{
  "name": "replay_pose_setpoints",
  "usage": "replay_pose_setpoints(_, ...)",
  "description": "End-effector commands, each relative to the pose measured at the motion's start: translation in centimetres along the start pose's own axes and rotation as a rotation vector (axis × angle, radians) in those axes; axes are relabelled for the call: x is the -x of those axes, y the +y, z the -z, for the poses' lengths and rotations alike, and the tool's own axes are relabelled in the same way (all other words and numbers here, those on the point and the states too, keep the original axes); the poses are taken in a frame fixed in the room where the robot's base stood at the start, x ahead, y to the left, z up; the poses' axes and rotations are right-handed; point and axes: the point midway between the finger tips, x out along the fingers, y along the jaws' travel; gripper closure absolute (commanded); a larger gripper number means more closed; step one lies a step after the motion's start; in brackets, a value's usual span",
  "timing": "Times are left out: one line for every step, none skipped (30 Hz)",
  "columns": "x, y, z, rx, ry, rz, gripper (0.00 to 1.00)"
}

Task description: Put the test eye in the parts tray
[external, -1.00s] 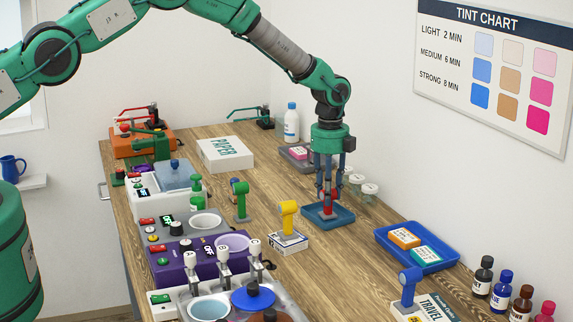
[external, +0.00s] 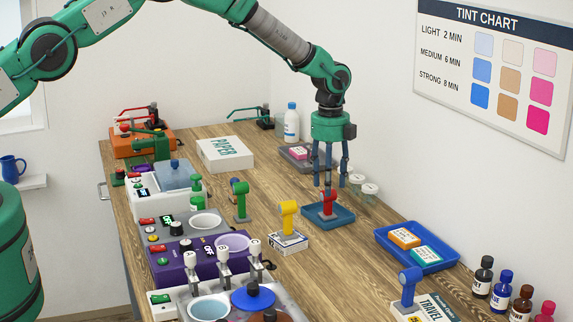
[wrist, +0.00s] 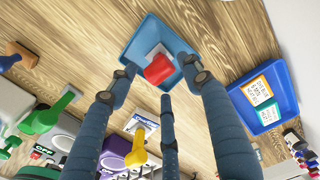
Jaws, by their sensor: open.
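A red test eye (external: 328,197) with a grey base stands upright inside the small blue parts tray (external: 347,217). It also shows in the wrist view (wrist: 158,70), within the tray (wrist: 132,48). My gripper (external: 328,184) is directly above it with its three fingers spread open and empty. The fingertips are about level with the top of the red head and appear apart from it. Similar pieces stand outside the tray: a yellow one (external: 289,214) on a small box, a green one (external: 240,199) to the left, and a blue one (external: 408,286) at the front.
A larger blue tray (external: 440,262) with orange and teal packs lies to the right. Clear jars (external: 369,191) stand just behind the parts tray. Purple and white machines (external: 190,262) line the left side. Bare wood (external: 340,258) lies in front of the parts tray.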

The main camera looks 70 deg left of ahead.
Motion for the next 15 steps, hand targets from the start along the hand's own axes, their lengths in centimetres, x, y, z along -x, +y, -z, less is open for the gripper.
replay_pose_setpoints(0.9,-0.1,0.0,0.0,0.0,0.003,0.51)
replay_pose_setpoints(1.4,-0.1,0.0,0.0,0.0,0.002,0.51)
replay_pose_setpoints(2.0,0.0,0.0,0.0,0.0,0.001,0.51)
replay_pose_setpoints(2.5,-0.1,0.0,0.0,0.0,0.002,0.51)
replay_pose_setpoints(3.0,-0.1,0.0,0.0,0.0,0.002,0.51)
replay_pose_setpoints(3.6,0.0,0.0,0.0,0.0,0.002,0.51)
replay_pose_setpoints(4.2,0.0,0.0,0.0,0.0,0.001,0.51)
replay_pose_setpoints(4.7,-0.1,0.0,0.0,0.0,0.002,0.51)
replay_pose_setpoints(5.3,-0.1,0.0,0.0,0.0,0.002,0.51)
replay_pose_setpoints(5.7,-0.1,0.0,0.0,0.0,0.002,0.51)
replay_pose_setpoints(6.2,-0.1,0.0,0.0,0.0,0.002,0.51)
replay_pose_setpoints(6.7,0.0,0.0,0.0,0.0,0.001,0.51)
replay_pose_setpoints(7.0,0.0,0.0,0.0,0.0,0.001,0.51)
replay_pose_setpoints(7.3,0.0,0.0,0.0,0.0,0.001,0.51)
replay_pose_setpoints(7.7,0.0,0.0,0.0,0.0,0.001,0.51)
